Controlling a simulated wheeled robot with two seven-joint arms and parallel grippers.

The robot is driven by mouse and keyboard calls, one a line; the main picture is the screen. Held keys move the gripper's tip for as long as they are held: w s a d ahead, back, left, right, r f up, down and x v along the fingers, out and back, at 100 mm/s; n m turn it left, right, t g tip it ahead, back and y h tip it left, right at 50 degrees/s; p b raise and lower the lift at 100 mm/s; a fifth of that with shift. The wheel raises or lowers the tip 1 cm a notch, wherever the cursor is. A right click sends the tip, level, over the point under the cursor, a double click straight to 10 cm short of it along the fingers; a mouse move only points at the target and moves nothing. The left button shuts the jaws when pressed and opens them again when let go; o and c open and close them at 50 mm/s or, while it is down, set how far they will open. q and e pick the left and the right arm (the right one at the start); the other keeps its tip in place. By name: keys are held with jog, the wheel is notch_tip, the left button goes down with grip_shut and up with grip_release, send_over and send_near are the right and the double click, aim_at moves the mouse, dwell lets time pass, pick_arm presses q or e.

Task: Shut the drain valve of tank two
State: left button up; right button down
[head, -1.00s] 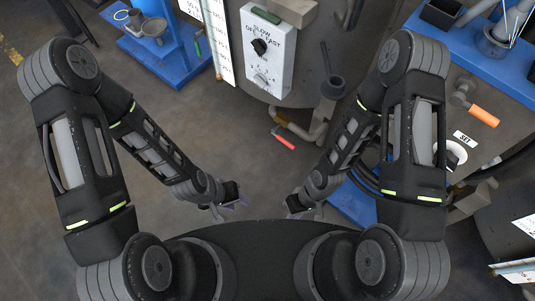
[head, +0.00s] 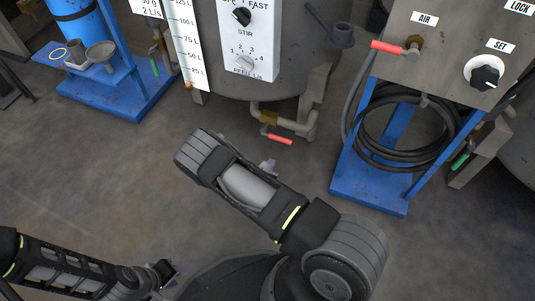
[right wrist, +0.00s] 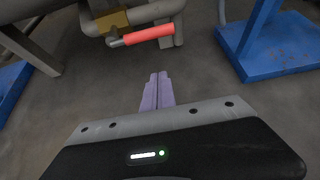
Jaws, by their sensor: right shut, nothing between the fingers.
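The tank (head: 310,75) at the back centre has a bent drain pipe (head: 300,124) underneath, with a brass valve (head: 268,117) and a red lever handle (head: 279,138). No tank number is readable. In the right wrist view the red handle (right wrist: 150,36) points right, roughly along the pipe, beside the brass body (right wrist: 113,20). My right gripper (right wrist: 157,76) is shut and empty, apart from the handle and below it in that view. It shows partly behind my arm in the head view (head: 268,165). My left gripper (head: 172,270) is low at left, away from the valve; its jaws are unclear.
A blue stand (head: 372,185) with a coiled black hose (head: 385,155) and a red-handled AIR valve (head: 388,47) stands right of the tank. A blue cart (head: 130,98) stands at left. A control panel (head: 249,45) is on the tank front.

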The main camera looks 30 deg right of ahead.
dwell(0.3)
jog(key=b+x, duration=0.5)
jog(key=x, duration=0.5)
jog(key=r, duration=0.4)
jog(key=shift+w+d, duration=0.2)
jog(key=shift+d, duration=0.1)
